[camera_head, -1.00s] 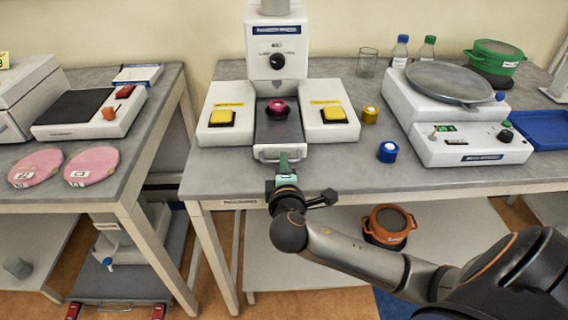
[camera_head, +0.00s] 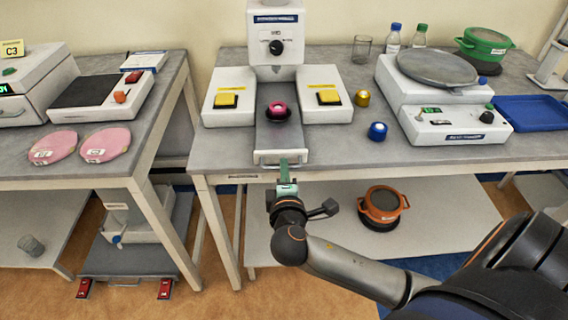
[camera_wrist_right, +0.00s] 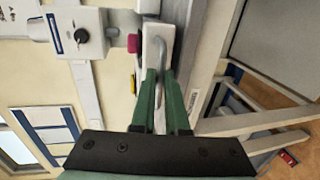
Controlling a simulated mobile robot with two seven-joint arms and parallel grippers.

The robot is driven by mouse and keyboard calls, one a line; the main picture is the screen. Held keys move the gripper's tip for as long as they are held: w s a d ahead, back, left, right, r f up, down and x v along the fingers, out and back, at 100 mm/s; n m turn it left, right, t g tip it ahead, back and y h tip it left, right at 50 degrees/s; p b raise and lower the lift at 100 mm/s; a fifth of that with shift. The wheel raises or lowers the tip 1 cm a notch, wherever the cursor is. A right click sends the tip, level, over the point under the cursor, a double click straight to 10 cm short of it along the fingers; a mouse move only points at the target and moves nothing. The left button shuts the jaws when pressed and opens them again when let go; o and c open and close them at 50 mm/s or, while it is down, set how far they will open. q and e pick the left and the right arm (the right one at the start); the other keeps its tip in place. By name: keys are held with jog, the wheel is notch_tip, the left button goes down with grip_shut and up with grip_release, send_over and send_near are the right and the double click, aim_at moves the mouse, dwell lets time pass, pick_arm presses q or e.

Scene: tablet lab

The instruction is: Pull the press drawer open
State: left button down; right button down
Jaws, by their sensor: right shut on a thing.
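The press (camera_head: 277,45) stands on the middle bench, white with a black knob. Its drawer (camera_head: 278,137) is a dark grey tray with a white front, and it sticks out past the fronts of the two button boxes. A magenta round piece (camera_head: 278,110) sits on the tray. My right gripper (camera_head: 285,172), with green fingers, is shut on the drawer handle (camera_head: 281,163) at the bench's front edge. In the right wrist view the handle (camera_wrist_right: 160,47) lies between the fingertips (camera_wrist_right: 166,76). My left gripper is not in view.
Boxes with yellow buttons (camera_head: 226,100) flank the drawer. A yellow-topped piece (camera_head: 362,98) and a blue one (camera_head: 377,131) stand to the right, near a scale (camera_head: 455,125). An orange pot (camera_head: 383,207) is on the lower shelf. Floor in front of the bench is free.

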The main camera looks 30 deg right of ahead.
jog(key=shift+s, duration=0.1)
dwell(0.3)
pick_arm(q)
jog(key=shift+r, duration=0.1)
pick_arm(e)
jog(key=c, duration=0.9)
grip_release()
jog(key=shift+c, duration=0.2)
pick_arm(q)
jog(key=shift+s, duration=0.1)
